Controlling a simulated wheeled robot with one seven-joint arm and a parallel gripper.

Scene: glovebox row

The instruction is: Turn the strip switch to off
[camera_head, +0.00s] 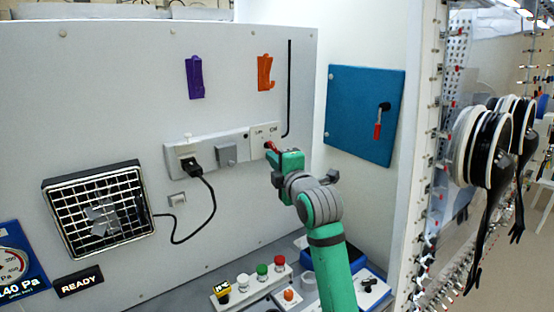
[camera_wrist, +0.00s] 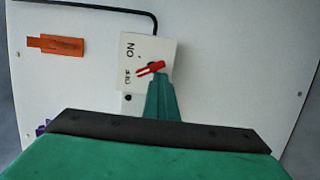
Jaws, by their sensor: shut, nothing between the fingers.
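The strip switch is a white plate (camera_head: 259,130) at the right end of the wall power strip (camera_head: 205,150). It has a small red lever (camera_wrist: 150,69) and printed ON and OFF marks, clear in the wrist view. There the lever lies slanted, its left end close to the OFF mark and its right end at my fingertips. My gripper (camera_head: 273,154) is shut and empty, its green fingertips (camera_wrist: 160,80) right at the lever. Whether they touch it, I cannot tell. The fingers hide part of the plate.
A black plug (camera_head: 190,164) with a hanging cord sits left on the strip. Purple (camera_head: 195,77) and orange (camera_head: 264,72) clips hang above. A blue panel (camera_head: 364,115) with a red-handled lever is at right. Push buttons (camera_head: 262,270) stand below.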

